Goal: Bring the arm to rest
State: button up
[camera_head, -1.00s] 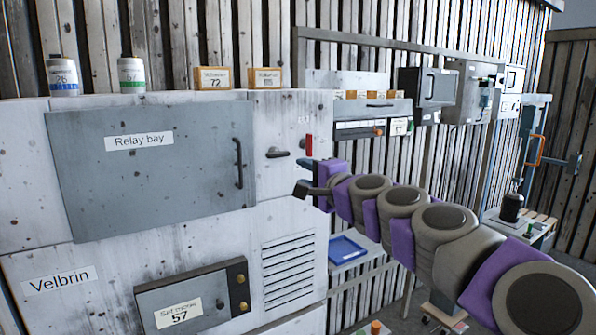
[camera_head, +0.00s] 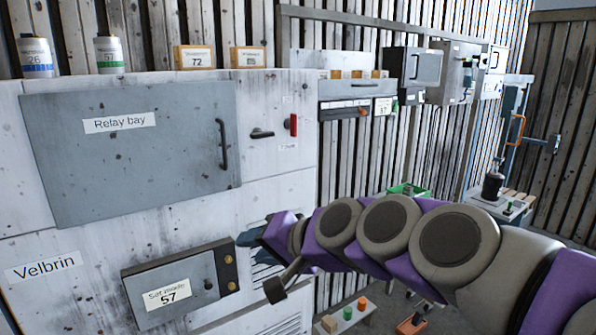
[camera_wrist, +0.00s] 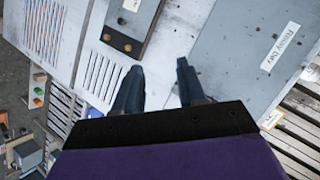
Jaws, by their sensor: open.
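My arm (camera_head: 385,235) reaches in from the lower right of the head view, with grey joints and purple links. My gripper (camera_head: 257,264) is at its left end, in front of the white Velbrin cabinet (camera_head: 60,235), over the vent slats and right of the small grey "57" box (camera_head: 170,283). Its two dark blue-grey fingers stand apart. In the wrist view my gripper (camera_wrist: 157,82) is open, with nothing between the fingers and the white cabinet face behind them.
The closed Relay bay door (camera_head: 130,145) is above left, with a black handle and a red lever (camera_head: 292,125) to its right. Cans and orange boxes stand on the cabinet top. Wall boxes (camera_head: 460,75) hang at the back right. A green bin (camera_head: 408,190) is behind the arm.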

jog(key=s+d+f+n+g+h, duration=0.1)
jog(key=s+d+f+g+h, duration=0.2)
jog(key=s+d+f, duration=0.35)
jog(key=s+d+f+n+g+h, duration=0.2)
jog(key=s+d+f+h, duration=0.1)
jog(key=s+f, duration=0.65)
jog(key=s+d+f+m+g+h, duration=0.1)
jog(key=s+d+f+g+h, duration=0.3)
jog(key=s+d+f, duration=0.3)
jog(key=s+d, duration=0.4)
jog(key=s, duration=0.3)
jog(key=shift+d+f, duration=0.2)
jog(key=shift+w, duration=0.1)
